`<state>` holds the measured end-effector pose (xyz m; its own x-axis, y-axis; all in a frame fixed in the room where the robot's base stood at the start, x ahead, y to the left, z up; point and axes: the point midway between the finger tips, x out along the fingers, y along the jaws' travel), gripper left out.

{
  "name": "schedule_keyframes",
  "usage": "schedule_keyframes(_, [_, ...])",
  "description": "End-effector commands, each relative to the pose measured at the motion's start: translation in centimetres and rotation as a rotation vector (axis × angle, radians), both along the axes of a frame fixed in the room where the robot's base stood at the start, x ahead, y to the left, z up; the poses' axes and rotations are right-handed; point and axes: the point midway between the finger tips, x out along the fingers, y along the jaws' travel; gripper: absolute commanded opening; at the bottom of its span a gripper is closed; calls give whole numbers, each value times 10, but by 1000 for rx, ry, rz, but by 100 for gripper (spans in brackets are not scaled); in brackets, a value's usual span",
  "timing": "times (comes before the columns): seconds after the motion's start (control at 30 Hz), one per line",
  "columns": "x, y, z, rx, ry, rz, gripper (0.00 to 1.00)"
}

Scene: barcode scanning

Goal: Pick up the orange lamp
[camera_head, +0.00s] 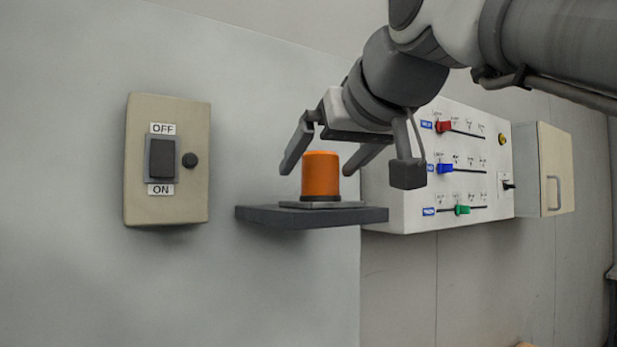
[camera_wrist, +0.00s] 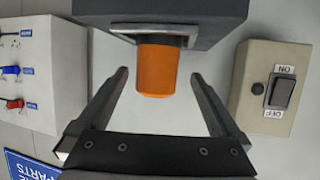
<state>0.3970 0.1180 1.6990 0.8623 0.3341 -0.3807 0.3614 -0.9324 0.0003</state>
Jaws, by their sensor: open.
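The orange lamp (camera_head: 320,175) is a short cylinder with a dark base, standing upright on a dark wall shelf (camera_head: 312,217). My gripper (camera_head: 322,165) is open above and around the lamp, with one finger to its left and the other behind it to the right in the head view. In the wrist view the lamp (camera_wrist: 158,70) lies between and slightly beyond the fingertips of my gripper (camera_wrist: 158,76). Gaps show on both sides of the lamp there, and I see no finger touching it.
A beige OFF/ON switch box (camera_head: 167,160) is on the wall left of the shelf. A white slider panel (camera_head: 452,165) with red, blue and green knobs is close on the right. A beige cabinet (camera_head: 545,170) with a handle is beyond it. Bare wall lies below the shelf.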

Motion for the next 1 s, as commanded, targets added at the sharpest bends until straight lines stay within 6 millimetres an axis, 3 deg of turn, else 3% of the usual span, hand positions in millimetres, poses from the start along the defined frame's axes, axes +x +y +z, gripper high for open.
schedule_keyframes(0.3, [39, 11, -15, -1, 4, 1, 100])
schedule_keyframes(0.6, [43, 12, -17, -1, 2, 0, 98])
schedule_keyframes(1.0, [42, 12, -17, 0, 1, 0, 26])
